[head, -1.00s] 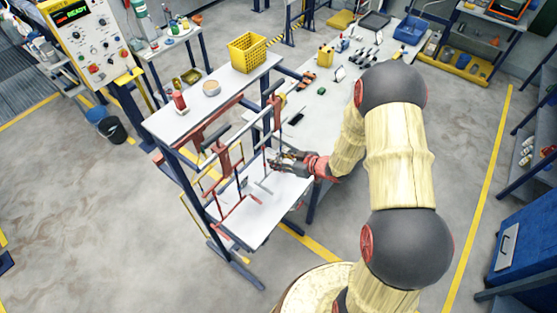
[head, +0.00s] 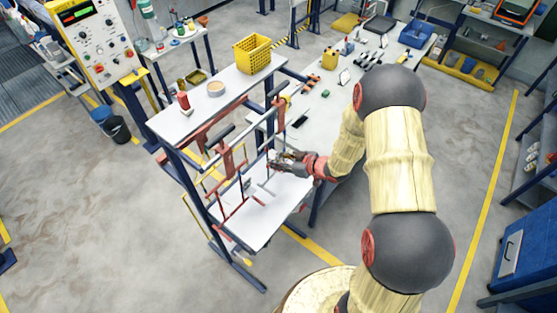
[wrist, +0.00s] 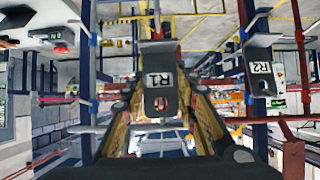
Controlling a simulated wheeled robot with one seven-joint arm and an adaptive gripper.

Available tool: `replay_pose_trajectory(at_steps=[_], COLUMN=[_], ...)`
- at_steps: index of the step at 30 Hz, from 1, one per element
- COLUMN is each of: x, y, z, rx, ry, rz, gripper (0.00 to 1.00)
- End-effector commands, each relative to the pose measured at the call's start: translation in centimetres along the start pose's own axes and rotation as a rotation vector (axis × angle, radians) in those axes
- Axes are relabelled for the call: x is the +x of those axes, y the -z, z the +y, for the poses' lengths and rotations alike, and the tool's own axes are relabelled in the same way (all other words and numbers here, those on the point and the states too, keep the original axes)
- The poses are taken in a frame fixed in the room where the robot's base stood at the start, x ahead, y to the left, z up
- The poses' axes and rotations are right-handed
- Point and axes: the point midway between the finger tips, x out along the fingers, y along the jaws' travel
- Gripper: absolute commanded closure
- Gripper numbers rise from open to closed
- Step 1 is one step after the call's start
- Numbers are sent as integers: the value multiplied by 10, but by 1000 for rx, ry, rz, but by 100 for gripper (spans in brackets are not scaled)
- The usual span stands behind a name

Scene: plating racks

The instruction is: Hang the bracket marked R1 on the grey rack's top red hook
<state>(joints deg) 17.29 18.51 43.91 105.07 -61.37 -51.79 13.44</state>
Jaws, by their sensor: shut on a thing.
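The bracket marked R1 (wrist: 160,92) is a dark grey plate with a white label and a hole below it. In the wrist view it sits between the two fingers of my gripper (wrist: 160,112), which is shut on it. In the head view my gripper (head: 287,161) is at the near right side of the rack frames, above the white lower shelf. The bracket is too small to make out there. A red upright with a crossbar (head: 230,160) stands left of my gripper. I cannot tell which hook is the grey rack's top red one.
A bracket marked R2 (wrist: 262,75) hangs at the right in the wrist view, close to a post. The upper shelf (head: 185,125) holds a yellow basket (head: 250,53), a bowl and a red bottle. Rack bars stand close around my gripper. The white worktable (head: 325,115) lies behind it.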

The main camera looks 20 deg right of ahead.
Motion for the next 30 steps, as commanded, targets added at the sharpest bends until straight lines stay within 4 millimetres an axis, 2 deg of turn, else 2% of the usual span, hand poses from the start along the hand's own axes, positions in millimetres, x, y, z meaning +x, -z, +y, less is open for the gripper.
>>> replay_pose_trajectory(at_steps=[16,30], x=[12,15], y=[0,-1], z=[0,0], rx=[0,0], ry=[0,0], rz=[1,1], gripper=[100,100])
